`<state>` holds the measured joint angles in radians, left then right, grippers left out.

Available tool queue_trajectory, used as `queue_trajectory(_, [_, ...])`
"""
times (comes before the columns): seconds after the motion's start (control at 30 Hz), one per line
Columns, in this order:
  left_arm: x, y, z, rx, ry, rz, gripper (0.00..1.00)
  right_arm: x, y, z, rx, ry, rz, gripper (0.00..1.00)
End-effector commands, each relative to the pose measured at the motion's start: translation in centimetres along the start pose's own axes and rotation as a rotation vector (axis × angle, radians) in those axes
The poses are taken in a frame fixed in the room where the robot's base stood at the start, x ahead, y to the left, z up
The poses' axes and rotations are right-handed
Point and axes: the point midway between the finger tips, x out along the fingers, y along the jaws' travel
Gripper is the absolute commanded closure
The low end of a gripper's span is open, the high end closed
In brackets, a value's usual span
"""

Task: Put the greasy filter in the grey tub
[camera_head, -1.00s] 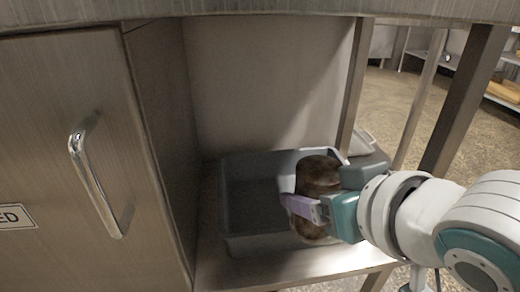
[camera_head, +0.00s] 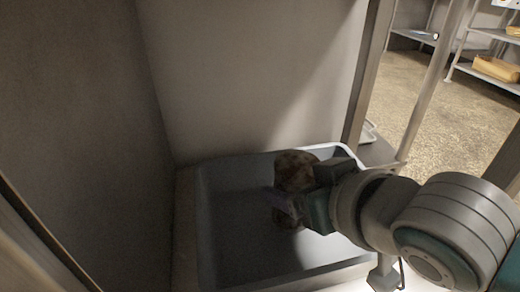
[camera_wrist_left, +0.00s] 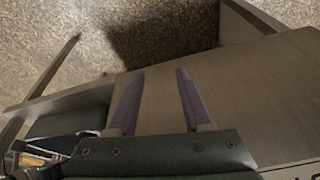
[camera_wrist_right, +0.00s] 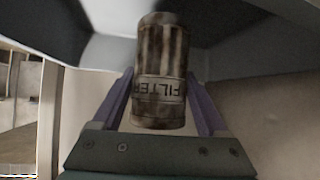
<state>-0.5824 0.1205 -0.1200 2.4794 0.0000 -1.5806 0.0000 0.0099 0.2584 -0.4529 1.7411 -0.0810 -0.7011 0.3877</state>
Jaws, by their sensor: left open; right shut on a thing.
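The greasy filter (camera_head: 297,168) is a brown, stained cylinder. In the right wrist view the filter (camera_wrist_right: 160,72) shows a "FILTER" label between two purple fingers. My right gripper (camera_head: 286,205) is shut on it and holds it over the right part of the grey tub (camera_head: 207,235), inside the outline of its rim. I cannot tell whether the filter touches the tub's floor. My left gripper (camera_wrist_left: 158,92) is open and empty in the left wrist view, in front of a flat panel; it is not in the head view.
The tub stands on a shelf (camera_head: 185,225) between a dark side wall (camera_head: 75,110) and a metal post (camera_head: 368,75). A back panel (camera_head: 250,75) closes the bay. A pale tray-like thing (camera_head: 367,132) lies behind the post. Open floor (camera_head: 420,95) shows to the right.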

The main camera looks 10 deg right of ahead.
Motion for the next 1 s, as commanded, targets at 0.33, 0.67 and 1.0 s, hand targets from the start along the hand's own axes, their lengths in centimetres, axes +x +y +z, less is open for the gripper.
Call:
queue_trajectory(0.33, [1.6, 0.1, 0.5, 0.000, 0.001, 0.000, 0.50, 1.4, 0.0, 2.0, -0.001, 0.002, 0.000, 0.99])
queue_trajectory(0.67, [1.7, 0.1, 0.5, 0.000, 0.002, 0.000, 0.50, 1.6, 0.0, 2.3, -0.001, -0.001, 0.000, 0.08])
queue_trajectory(1.0, [1.6, 0.0, 0.4, 0.000, 0.004, 0.000, 0.50, 1.5, 0.0, 2.2, -0.001, -0.001, 0.000, 0.00])
